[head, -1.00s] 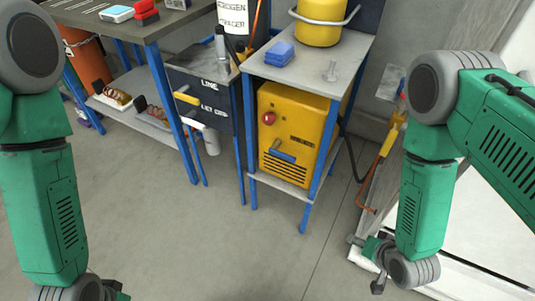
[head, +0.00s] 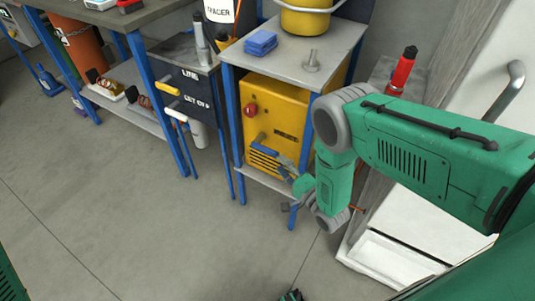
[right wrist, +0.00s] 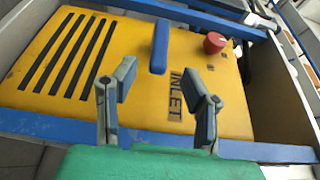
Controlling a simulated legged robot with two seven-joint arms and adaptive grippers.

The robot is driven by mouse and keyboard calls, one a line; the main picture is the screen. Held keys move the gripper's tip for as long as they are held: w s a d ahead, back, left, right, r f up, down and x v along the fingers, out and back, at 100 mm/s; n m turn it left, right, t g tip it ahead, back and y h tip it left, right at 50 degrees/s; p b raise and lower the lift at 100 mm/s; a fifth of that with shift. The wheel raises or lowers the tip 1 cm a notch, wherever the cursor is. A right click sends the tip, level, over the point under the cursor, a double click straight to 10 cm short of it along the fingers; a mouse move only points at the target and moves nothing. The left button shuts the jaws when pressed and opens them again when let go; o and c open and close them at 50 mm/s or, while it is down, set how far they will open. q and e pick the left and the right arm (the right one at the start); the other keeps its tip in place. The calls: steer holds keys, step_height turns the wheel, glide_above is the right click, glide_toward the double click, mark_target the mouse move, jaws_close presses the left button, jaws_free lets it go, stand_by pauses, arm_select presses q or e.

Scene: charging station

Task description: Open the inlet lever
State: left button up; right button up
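The inlet lever is a blue bar on the front of the yellow box (head: 285,101). In the head view the lever (head: 264,149) is just left of my right gripper (head: 287,168). The right wrist view shows my right gripper (right wrist: 160,95) open and empty, its fingers apart on either side of the lever's line. The lever appears beyond the fingertips, not gripped. A small dark green part at the bottom edge may be my left gripper; its fingers cannot be made out.
A red button (head: 250,110) sits on the box near the lever. Blue frame legs and a rail (right wrist: 60,124) surround the box. A LINE/LET panel (head: 185,80) stands to the left. A white door (head: 455,190) is at right. The floor in front is clear.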

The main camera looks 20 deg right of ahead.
mark_target(272, 155)
steer(key=x, duration=0.2)
steer(key=b+x, duration=0.1)
steer(key=x, duration=0.3)
steer(key=shift+w+d+f, duration=0.2)
steer(key=shift+d, duration=0.1)
steer(key=shift+w+a+r, duration=0.15)
steer(key=shift+w+a, duration=0.1)
steer(key=shift+a, duration=0.15)
steer(key=shift+s+d, duration=0.1)
steer(key=shift+d, duration=0.3)
jaws_close()
